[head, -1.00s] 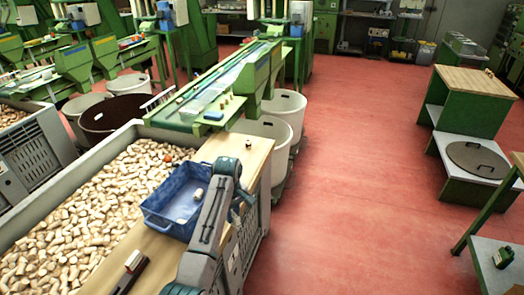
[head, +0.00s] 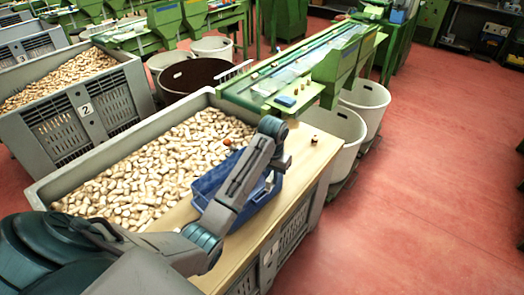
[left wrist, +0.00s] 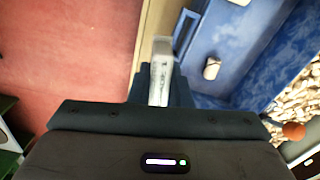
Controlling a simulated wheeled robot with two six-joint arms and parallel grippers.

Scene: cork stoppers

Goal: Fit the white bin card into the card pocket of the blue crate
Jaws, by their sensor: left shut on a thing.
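The blue crate (head: 208,182) stands on the wooden bench top, partly hidden behind my left arm. It also shows at the upper right of the left wrist view (left wrist: 228,38), with one cork inside. A blue frame (left wrist: 186,30) on its outer side looks like the card pocket. My left gripper (left wrist: 160,82) is shut on the white bin card (left wrist: 161,68), which points up in that view. The card's tip is just left of the crate's side and looks apart from the frame. In the head view, the forearm hides the fingers and card. My right gripper is not in view.
A grey bin full of corks (head: 150,180) adjoins the wooden bench (head: 312,165). A green conveyor (head: 290,72) stands beyond. A small cork-coloured thing (head: 315,140) sits near the bench's far end. Red floor lies open at right.

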